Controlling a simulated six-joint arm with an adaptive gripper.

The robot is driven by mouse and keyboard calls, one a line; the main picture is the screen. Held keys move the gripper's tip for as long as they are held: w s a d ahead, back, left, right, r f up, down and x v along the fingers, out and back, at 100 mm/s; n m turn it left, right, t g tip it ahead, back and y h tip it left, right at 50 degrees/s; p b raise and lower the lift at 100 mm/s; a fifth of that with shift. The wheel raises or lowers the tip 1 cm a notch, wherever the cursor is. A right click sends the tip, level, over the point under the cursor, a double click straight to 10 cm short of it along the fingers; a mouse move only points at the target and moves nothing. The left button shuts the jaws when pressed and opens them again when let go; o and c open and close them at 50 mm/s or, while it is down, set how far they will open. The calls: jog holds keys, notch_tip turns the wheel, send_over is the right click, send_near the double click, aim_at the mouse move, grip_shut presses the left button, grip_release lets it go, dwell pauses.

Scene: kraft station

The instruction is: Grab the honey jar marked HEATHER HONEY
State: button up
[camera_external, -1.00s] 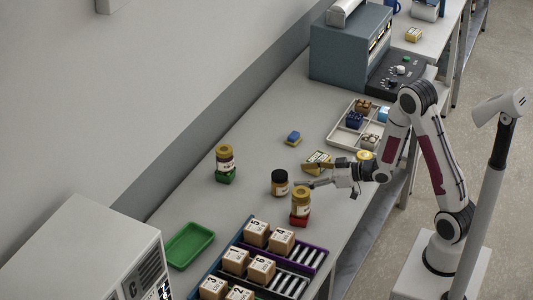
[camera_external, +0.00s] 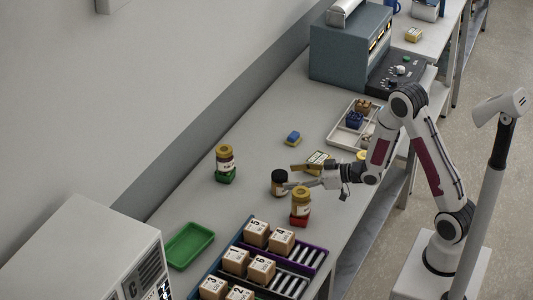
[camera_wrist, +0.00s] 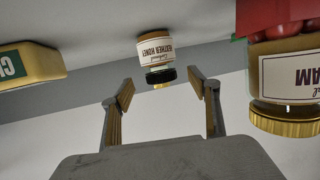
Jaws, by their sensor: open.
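The jar marked HEATHER HONEY (camera_wrist: 155,48) shows upside down in the wrist view, with a white label and a black lid. It lies ahead of the gap between my fingers, a little left of its middle. In the external view the black-lidded jar (camera_external: 279,183) stands upright on the bench, right at my fingertips. My gripper (camera_external: 289,177) is open and roughly level, with its fingers pointing left at the jar. In the wrist view both fingers of my gripper (camera_wrist: 163,88) are spread with nothing held. Contact with the jar cannot be told.
A gold-lidded jar (camera_external: 300,204) on a red block stands close in front, with a label ending in AM in the wrist view (camera_wrist: 290,80). A yellow box (camera_external: 318,160) lies near my gripper. A green tray (camera_external: 190,245) is at left.

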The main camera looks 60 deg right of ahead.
aim_at(284, 178)
jog(key=shift+x, duration=1.95)
jog(key=shift+s+f, duration=0.1)
jog(key=shift+f, duration=0.1)
jog(key=c, duration=1.5)
